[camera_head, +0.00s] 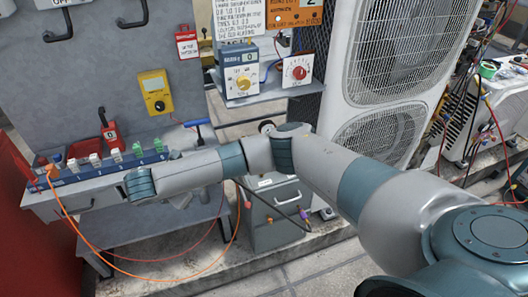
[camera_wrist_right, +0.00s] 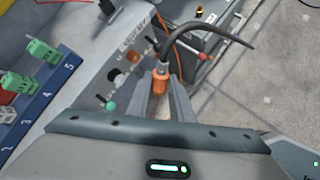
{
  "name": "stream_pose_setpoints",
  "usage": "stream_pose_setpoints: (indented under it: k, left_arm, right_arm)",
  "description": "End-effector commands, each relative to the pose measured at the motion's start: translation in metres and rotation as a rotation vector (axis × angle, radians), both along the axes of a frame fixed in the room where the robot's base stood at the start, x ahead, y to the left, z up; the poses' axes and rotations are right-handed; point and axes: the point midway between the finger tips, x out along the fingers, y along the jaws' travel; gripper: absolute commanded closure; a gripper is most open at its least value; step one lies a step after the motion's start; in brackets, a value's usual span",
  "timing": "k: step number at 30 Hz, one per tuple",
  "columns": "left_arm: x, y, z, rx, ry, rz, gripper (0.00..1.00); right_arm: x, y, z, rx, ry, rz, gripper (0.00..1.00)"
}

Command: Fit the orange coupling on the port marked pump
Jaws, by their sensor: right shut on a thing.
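In the right wrist view, my right gripper (camera_wrist_right: 164,88) is shut on the orange coupling (camera_wrist_right: 159,80). A dark hose (camera_wrist_right: 205,28) rises from the coupling and curves to the right. Left of the fingers is a grey panel (camera_wrist_right: 100,62) with a row of ports: orange (camera_wrist_right: 132,57), pale (camera_wrist_right: 119,79) and green (camera_wrist_right: 110,105). The coupling appears apart from these ports. The panel's lettering is too small to read, so I cannot tell which port is marked pump. In the head view my right arm hides the held coupling. My left gripper is out of view.
A blue numbered rail (camera_wrist_right: 42,108) with green connectors lies left of the panel. An orange cable (camera_head: 92,248) loops from the rail. A grey box (camera_head: 268,232) stands beyond my forearm. A tall condenser (camera_head: 345,90) stands behind; bare floor (camera_wrist_right: 262,92) lies right.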

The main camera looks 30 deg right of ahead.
Motion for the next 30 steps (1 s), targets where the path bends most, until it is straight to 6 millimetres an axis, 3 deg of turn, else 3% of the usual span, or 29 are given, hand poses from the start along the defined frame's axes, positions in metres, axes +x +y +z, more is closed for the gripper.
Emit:
stream_pose_setpoints:
  k: [10,21,30]
  left_arm:
    - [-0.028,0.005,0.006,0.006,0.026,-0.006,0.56]
    - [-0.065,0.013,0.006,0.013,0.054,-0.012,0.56]
    - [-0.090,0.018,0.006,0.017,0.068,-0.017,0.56]
  right_arm:
    - [0.021,-0.098,-0.009,-0.267,-0.021,0.445,1.00]
    - [0.018,-0.199,-0.015,-0.462,-0.117,0.759,1.00]
    - [0.007,-0.253,-0.017,-0.542,-0.182,0.878,1.00]
